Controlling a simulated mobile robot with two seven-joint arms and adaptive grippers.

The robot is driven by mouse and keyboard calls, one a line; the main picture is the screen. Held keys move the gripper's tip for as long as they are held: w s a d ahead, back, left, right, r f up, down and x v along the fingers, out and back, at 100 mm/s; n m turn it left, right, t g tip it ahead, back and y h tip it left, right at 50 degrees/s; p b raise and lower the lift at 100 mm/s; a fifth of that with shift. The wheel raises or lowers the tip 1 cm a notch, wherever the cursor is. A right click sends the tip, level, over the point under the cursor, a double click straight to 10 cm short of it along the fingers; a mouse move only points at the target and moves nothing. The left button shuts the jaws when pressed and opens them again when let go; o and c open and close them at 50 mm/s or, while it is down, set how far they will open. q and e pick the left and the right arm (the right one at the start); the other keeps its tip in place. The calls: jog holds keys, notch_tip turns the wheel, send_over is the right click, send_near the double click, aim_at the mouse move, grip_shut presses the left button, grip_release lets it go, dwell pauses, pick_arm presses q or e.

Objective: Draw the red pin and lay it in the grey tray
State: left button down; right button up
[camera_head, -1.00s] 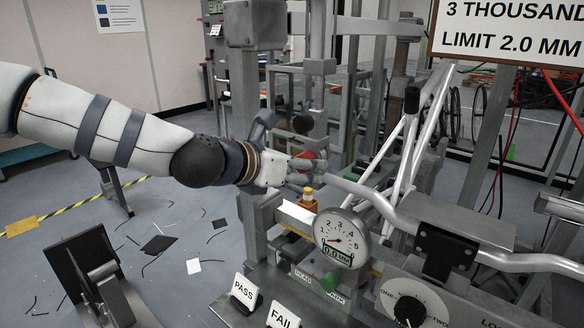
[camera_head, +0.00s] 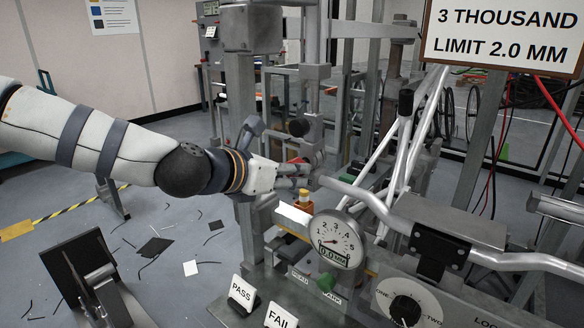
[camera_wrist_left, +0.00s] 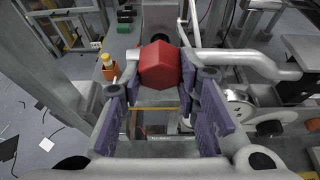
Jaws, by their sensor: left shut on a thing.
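The red pin shows a faceted red head (camera_wrist_left: 160,65) in the left wrist view, between the purple-padded fingers of my left gripper (camera_wrist_left: 162,84). The gripper is shut on it. In the head view my left gripper (camera_head: 298,176) is beside the grey upright of the rig, and only a sliver of the red pin (camera_head: 297,160) shows behind the fingers. The pin's shank is hidden, so I cannot tell how far it sits in its hole. I cannot make out the grey tray for certain. My right gripper is not in view.
A bent silver handlebar (camera_head: 365,198) ends close to the fingers. PASS (camera_head: 242,292) and FAIL (camera_head: 280,315) cards stand in front. A black plate (camera_head: 75,262) is at lower left.

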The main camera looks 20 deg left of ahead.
pick_arm(q)
jog(key=s, duration=0.2)
jog(key=s+a+p, duration=0.1)
jog(key=s, duration=0.1)
jog(key=shift+a, duration=0.2)
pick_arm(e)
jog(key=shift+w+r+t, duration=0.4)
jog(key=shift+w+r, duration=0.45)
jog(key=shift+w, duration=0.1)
pick_arm(q)
jog(key=shift+s, duration=0.1)
jog(key=shift+r, duration=0.1)
jog(key=s+p, duration=0.1)
jog(key=s, duration=0.1)
jog(key=s+a, duration=0.1)
jog(key=shift+s+a+p, duration=0.2)
jog(key=shift+s+p, duration=0.15)
jog(key=shift+s, duration=0.05)
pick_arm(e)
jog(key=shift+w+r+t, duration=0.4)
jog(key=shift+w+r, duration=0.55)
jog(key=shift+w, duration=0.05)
